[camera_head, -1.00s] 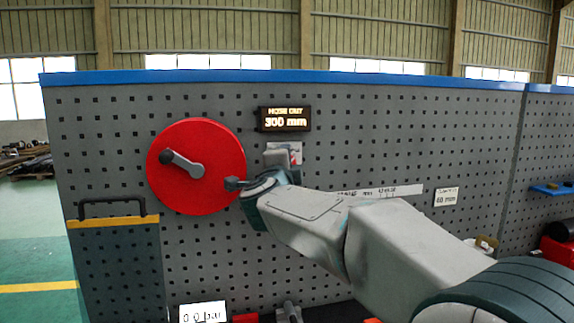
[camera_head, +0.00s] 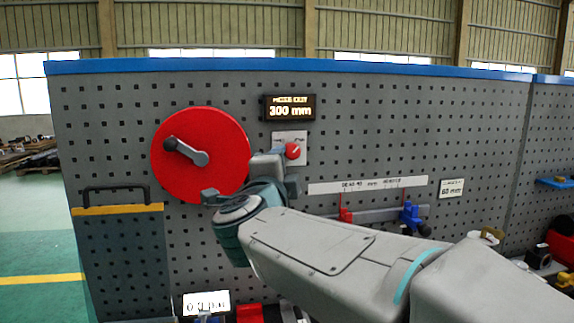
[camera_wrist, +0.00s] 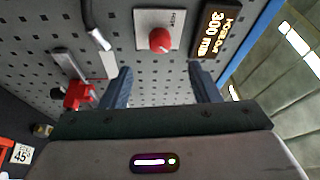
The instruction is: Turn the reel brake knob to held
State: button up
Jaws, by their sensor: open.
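The reel brake knob is a small red knob (camera_head: 292,151) on a light square plate (camera_head: 302,137), fixed to the grey pegboard below the "300 mm" display. In the wrist view the red knob (camera_wrist: 160,40) shows beyond the fingertips, between their lines, with nothing touching it. My gripper (camera_head: 232,178) is open and empty, a little left of and below the knob in the head view. Its two fingers also show apart in the wrist view (camera_wrist: 160,80). The lettering on the plate is too small to read.
A red reel disc (camera_head: 225,130) with a grey crank (camera_head: 186,152) is left of the knob, close to my gripper. A display (camera_head: 289,108) is above. A white scale strip (camera_head: 368,185) and a rail with a blue clamp (camera_head: 411,217) are lower right.

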jog(key=shift+s+a+f, duration=0.1)
jog(key=shift+s+a, duration=0.05)
jog(key=shift+s, duration=0.9)
jog(key=s+d+f+n+g+y+p, duration=0.2)
jog(key=s+d+f+n+g, duration=0.5)
jog(key=f, duration=0.4)
jog(key=s+d+f+n+g+y+p, duration=0.2)
jog(key=s+d+f+n+g+p, duration=0.15)
jog(key=d+f+n, duration=0.45)
jog(key=s+d+f+n+g+h, duration=0.2)
jog(key=s+d+f+g, duration=0.3)
jog(key=s, duration=0.5)
notch_tip(320, 180, down, 3)
jog(key=shift+s+d+r+n, duration=0.15)
jog(key=shift+d+n, duration=0.1)
jog(key=shift+n, duration=0.15)
jog(key=shift+g, duration=0.25)
